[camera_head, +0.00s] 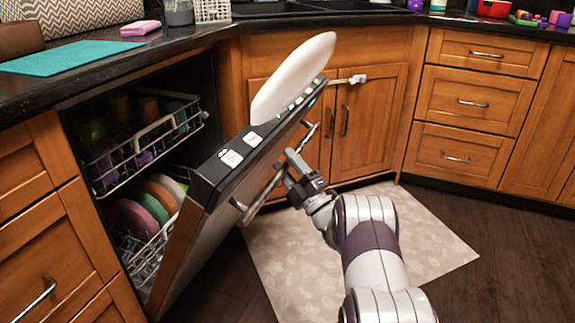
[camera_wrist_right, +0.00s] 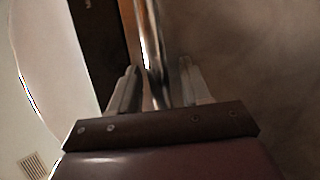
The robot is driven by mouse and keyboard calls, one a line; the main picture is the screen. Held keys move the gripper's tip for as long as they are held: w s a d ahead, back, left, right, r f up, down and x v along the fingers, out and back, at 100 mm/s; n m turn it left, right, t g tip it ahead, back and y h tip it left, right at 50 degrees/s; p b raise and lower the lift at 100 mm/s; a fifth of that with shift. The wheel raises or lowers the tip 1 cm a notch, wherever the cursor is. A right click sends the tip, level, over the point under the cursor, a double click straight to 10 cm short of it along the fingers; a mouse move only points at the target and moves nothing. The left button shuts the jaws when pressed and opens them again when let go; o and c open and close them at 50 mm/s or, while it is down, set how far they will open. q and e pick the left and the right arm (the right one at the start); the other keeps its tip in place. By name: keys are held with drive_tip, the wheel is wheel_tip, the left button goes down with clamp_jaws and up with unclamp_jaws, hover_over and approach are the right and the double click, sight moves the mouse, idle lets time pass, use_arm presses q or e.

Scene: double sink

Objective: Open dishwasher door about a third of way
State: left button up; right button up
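The dishwasher door (camera_head: 205,235) is partly open, tilted outward from the cabinet front, with a dark control strip along its top edge. A metal bar handle (camera_head: 262,190) runs along its outer face. My right gripper (camera_head: 293,170) is at the handle on the outer side of the door. In the right wrist view the handle bar (camera_wrist_right: 150,45) passes between the two fingers of the gripper (camera_wrist_right: 160,85), with gaps visible beside it, so the gripper looks open around the bar. My left gripper is not in view.
A white oval object (camera_head: 293,78) stands above the door's top edge; I cannot tell what it is. Racks (camera_head: 150,140) with colourful dishes show inside the dishwasher. Wooden cabinets (camera_head: 375,115) stand behind. A patterned mat (camera_head: 300,270) covers the clear floor.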

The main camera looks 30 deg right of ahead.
drive_tip(key=shift+s+d+f, duration=0.1)
drive_tip(key=shift+s, duration=0.15)
drive_tip(key=p+v, duration=0.4)
drive_tip(key=v, duration=0.8)
drive_tip(key=shift+f, duration=0.1)
